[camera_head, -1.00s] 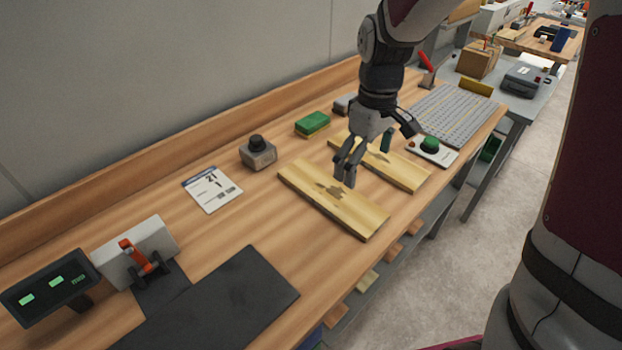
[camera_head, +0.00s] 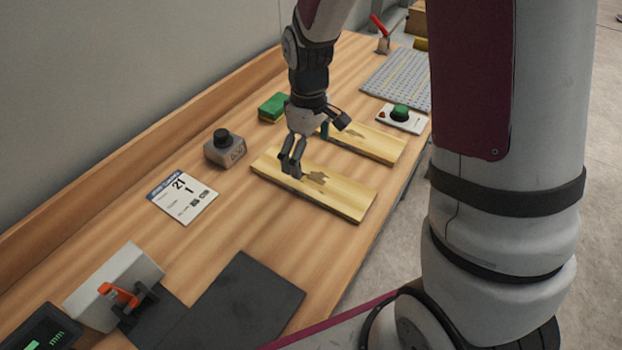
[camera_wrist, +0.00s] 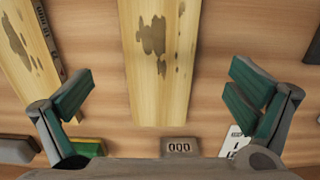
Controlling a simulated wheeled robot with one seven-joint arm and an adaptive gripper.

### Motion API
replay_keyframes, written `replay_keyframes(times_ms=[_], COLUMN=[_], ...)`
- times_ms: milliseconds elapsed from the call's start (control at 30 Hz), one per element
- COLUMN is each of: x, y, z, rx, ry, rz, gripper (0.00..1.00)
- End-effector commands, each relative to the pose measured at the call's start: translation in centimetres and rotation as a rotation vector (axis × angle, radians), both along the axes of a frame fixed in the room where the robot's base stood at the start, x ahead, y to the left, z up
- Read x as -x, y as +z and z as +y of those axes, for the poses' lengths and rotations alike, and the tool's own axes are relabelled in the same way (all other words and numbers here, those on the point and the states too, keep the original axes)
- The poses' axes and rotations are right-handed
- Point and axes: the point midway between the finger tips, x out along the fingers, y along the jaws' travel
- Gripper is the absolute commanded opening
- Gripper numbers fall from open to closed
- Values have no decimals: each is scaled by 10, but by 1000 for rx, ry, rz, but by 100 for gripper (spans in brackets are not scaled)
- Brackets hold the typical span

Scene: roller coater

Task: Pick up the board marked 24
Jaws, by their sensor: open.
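Two pale wooden boards with dark stains lie flat and apart on the bench. The nearer board (camera_head: 335,198) is in the middle of the head view, and the farther board (camera_head: 375,143) is behind it to the right. In the wrist view the nearer board (camera_wrist: 155,95) runs down the centre, between my spread fingers. The other board (camera_wrist: 25,55) is at the left, with small marks on its side edge that I cannot read. I can read no 24 on either board. My gripper (camera_head: 312,150) is open and empty, above the nearer board's back-left part.
A grey block with a black knob (camera_head: 224,147), a green-topped block (camera_head: 273,107) and a paper card reading 21 and 1 (camera_head: 184,198) lie around the boards. A dark mat (camera_head: 250,300) lies in front.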

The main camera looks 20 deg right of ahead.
Motion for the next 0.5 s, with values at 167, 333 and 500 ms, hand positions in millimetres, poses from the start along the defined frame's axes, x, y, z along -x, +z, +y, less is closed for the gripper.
replay_keyframes(times_ms=[167,333,500], x=[1,4,6], y=[-15,-29,-54], z=[0,-2,-5], rx=[0,1,0], ry=[0,-1,1], rz=[2,4,4], gripper=[100,100,100])
